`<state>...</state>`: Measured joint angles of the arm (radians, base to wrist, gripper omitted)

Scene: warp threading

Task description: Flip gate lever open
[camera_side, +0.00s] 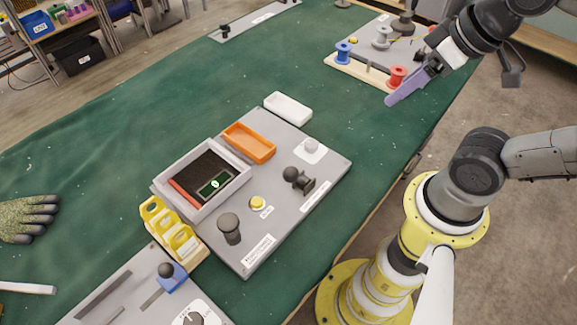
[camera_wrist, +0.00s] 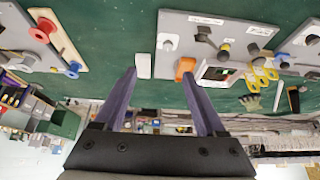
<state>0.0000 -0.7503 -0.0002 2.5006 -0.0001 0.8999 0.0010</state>
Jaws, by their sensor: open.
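A grey panel (camera_side: 270,225) in the middle of the table carries a black lever-like fitting (camera_side: 298,180), a black round knob (camera_side: 229,227), a yellow button (camera_side: 257,203) and a pale knob (camera_side: 311,146). I cannot tell from the labels which part is the gate lever. The black fitting also shows in the wrist view (camera_wrist: 204,33). My gripper (camera_side: 391,101) is up and to the right of this panel in the side view, near the spool board. In the wrist view my gripper (camera_wrist: 158,73) has its two purple fingers wide apart, with nothing between them.
A board with a blue spool (camera_side: 343,52) and a red spool (camera_side: 397,76) stands near my gripper. An orange tray (camera_side: 249,142), a white tray (camera_side: 288,106), yellow pieces (camera_side: 168,227) and a blue slider (camera_side: 172,279) surround the panel. Green cloth (camera_side: 330,110) lies bare between.

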